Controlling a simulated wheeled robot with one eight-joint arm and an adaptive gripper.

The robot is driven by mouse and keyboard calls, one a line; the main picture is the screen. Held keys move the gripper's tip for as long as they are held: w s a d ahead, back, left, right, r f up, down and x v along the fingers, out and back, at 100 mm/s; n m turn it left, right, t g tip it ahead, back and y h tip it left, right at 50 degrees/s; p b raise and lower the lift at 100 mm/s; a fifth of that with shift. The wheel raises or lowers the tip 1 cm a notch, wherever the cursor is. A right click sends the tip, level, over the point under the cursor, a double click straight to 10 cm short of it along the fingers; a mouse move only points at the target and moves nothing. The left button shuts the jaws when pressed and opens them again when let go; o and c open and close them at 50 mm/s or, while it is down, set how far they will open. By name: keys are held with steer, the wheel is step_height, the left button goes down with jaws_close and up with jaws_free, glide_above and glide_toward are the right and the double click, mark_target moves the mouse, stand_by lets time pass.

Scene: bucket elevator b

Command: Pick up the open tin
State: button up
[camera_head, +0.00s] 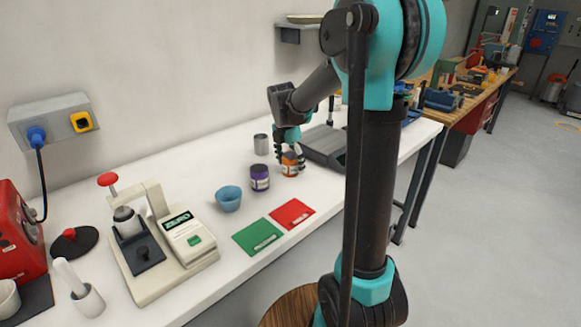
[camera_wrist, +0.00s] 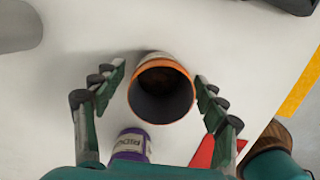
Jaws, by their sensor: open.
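The open tin is orange (camera_head: 290,168) and stands on the white bench in the head view. In the wrist view I look down into its open top, and the orange tin (camera_wrist: 161,64) has a dark, hollow inside. My gripper (camera_head: 288,158) is over the tin in the head view. In the wrist view my gripper (camera_wrist: 160,98) is open, with one finger on each side of the tin and a gap visible on both sides. I cannot tell exactly how far down the fingers reach along the tin.
A purple jar (camera_head: 260,178) stands close to the tin and shows in the wrist view (camera_wrist: 130,145). A grey metal cup (camera_head: 261,144) stands behind. A blue bowl (camera_head: 228,198), a green card (camera_head: 257,237) and a red card (camera_head: 292,213) are nearby. A grey device (camera_head: 324,147) lies to the right.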

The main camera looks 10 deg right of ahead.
steer(key=c, duration=1.6)
steer(key=shift+c, duration=0.2)
